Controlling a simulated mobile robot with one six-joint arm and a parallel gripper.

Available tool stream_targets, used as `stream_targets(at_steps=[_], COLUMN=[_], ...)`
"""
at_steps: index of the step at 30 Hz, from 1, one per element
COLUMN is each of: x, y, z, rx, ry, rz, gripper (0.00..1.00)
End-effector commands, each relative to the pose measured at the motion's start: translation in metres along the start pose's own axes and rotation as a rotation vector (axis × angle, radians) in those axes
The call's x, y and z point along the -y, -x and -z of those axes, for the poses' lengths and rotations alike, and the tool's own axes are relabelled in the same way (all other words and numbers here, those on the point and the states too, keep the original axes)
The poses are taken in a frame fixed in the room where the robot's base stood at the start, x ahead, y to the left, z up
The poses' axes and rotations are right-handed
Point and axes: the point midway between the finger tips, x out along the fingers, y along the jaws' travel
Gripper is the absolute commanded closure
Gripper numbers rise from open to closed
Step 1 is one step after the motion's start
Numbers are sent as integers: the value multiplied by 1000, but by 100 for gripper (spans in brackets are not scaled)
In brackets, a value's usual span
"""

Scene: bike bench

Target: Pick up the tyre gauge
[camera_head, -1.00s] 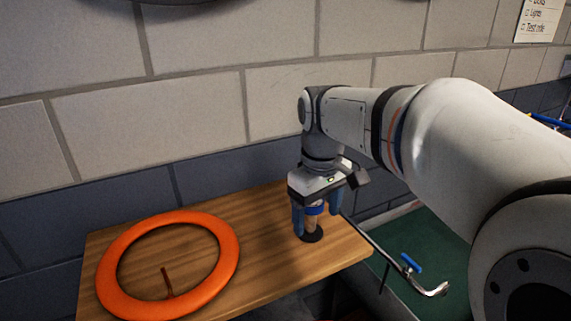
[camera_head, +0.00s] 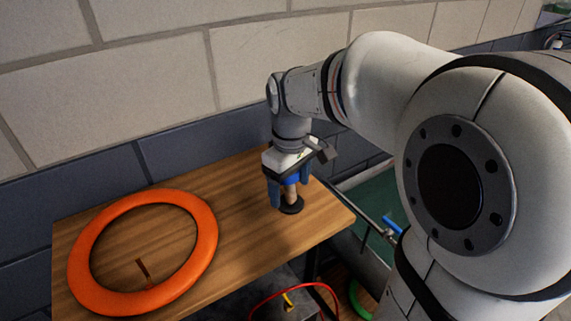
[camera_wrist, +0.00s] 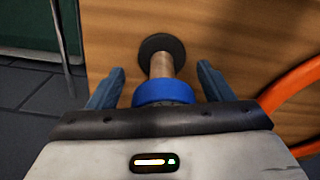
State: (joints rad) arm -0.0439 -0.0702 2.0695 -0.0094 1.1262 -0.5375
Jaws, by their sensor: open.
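An upright piece with a round black foot, a tan stem and a blue collar, seemingly the tyre gauge (camera_head: 291,206), stands near the right end of the wooden bench top (camera_head: 237,231). In the wrist view the gauge (camera_wrist: 161,64) shows its black foot farthest away and its blue collar close to my palm. My gripper (camera_head: 289,194) points down over it. Its blue fingers are open, one on each side of the stem, and in the wrist view (camera_wrist: 160,72) gaps show between fingers and stem. The gauge's top is hidden by my gripper.
A large orange ring (camera_head: 203,240) lies on the left of the bench top, with a small brown stem-like piece (camera_head: 143,270) inside it. The block wall (camera_head: 165,75) rises behind. A red cable (camera_head: 300,286) is below the front edge.

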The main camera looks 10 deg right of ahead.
Motion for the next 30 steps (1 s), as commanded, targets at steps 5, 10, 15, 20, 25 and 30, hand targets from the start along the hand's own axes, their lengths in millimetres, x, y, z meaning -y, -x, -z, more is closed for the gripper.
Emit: stream_targets(at_steps=[5,10,15,20,25,30], x=[0,0,-1,-1,-1,-1], y=[-3,-2,-2,-2,-2,-2], z=[0,0,0,-1,-1,-1], rx=[-1,-1,-1,-1,0,-1], ry=[-1,-2,-3,-3,-4,-4], rz=[-1,-1,-1,-1,-1,-1], gripper=[26,34,48,61,75,78])
